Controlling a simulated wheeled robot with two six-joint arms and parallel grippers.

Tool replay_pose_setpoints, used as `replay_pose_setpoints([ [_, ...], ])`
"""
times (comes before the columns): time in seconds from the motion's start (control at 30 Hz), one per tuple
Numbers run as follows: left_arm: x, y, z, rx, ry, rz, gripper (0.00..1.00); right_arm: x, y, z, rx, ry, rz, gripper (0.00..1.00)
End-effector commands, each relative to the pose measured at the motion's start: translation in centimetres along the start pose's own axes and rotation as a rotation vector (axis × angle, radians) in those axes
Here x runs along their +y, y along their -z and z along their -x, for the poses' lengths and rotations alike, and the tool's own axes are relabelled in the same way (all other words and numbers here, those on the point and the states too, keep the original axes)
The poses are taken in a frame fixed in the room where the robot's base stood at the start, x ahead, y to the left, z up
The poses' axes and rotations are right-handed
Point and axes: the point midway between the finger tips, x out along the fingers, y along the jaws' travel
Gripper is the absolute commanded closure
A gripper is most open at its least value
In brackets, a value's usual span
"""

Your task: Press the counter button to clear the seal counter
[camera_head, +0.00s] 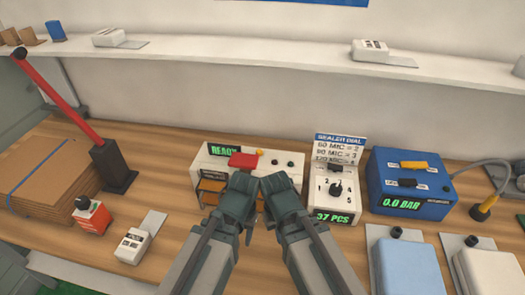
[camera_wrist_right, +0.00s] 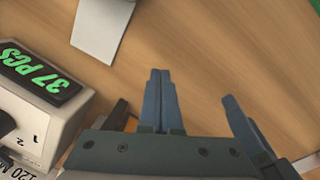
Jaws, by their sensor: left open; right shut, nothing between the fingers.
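The seal dial box (camera_head: 333,180) is white, with a black knob and a sign behind it. Its green counter display (camera_head: 333,217) reads 37 PCS. The display also shows upside down at the left of the right wrist view (camera_wrist_right: 42,76). I cannot tell which part is the counter button. My left gripper (camera_head: 241,182) and right gripper (camera_head: 277,184) are close together in front of the white sealer, left of the dial box. The right gripper's fingers (camera_wrist_right: 161,100) are shut with nothing between them. The left gripper is open; its fingertips are hard to make out.
The white sealer (camera_head: 216,155) behind my grippers shows READY and has a red part on top. A blue box (camera_head: 410,183) reading 0.0 BAR stands right of the dial box. A red-handled lever (camera_head: 60,95) and cardboard stack (camera_head: 45,170) are left.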

Motion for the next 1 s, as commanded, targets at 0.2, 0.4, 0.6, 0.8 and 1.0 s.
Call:
replay_pose_setpoints([
  [0.2,-0.3,-0.2,2.9,0.0,0.0,0.0,0.5,2.0,0.4,2.8,0.013,0.016,-0.048,1.0],
  [0.4,-0.8,-0.5,8.6,0.0,0.0,-0.001,0.5,7.0,1.3,8.0,0.057,0.055,-0.165,1.0],
  [0.6,-1.2,-0.7,12.8,0.0,0.0,-0.002,0.5,11.0,3.7,12.1,0.151,0.093,-0.172,1.0],
  [0.8,-1.3,-0.8,13.9,0.0,0.0,-0.002,0.5,11.4,10.9,14.6,0.372,0.104,0.11,1.0],
  [1.0,-1.3,-0.8,13.8,0.0,0.0,-0.002,0.5,9.4,18.3,16.9,0.602,0.036,0.457,1.0],
])
